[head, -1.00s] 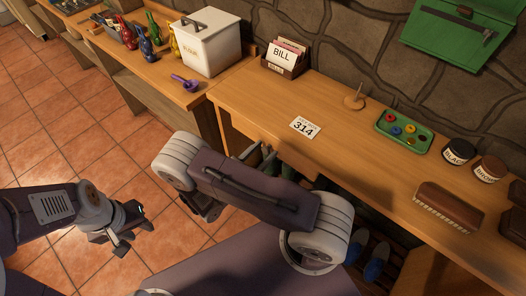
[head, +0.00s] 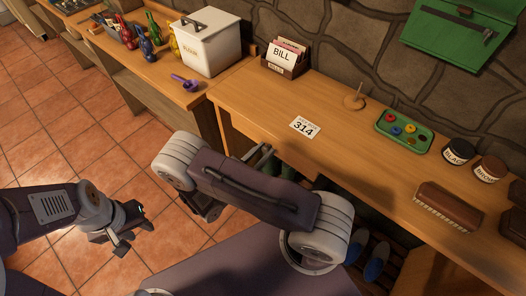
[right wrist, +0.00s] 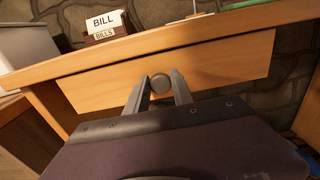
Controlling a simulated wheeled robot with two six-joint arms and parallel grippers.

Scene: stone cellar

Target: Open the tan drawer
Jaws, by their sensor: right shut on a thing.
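The tan drawer's front (right wrist: 218,68) spans the right wrist view, just under the tabletop. Its round grey knob (right wrist: 160,83) sits between the fingertips of my right gripper (right wrist: 160,92), which is shut on it. I cannot tell any clear gap between the drawer and the desk. In the head view my right arm hides most of the drawer and the knob; the right gripper's fingers (head: 261,158) show partly below the desk edge. My left gripper (head: 137,232) is open and empty over the floor at the left, well away from the drawer.
The desk top (head: 345,137) bears a 314 card (head: 305,127), a bill holder (head: 286,60), a button tray (head: 405,130), jars (head: 458,152) and a brush (head: 448,205). Blue shoes (head: 376,260) are below. Open tiled floor (head: 50,145) lies at the left.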

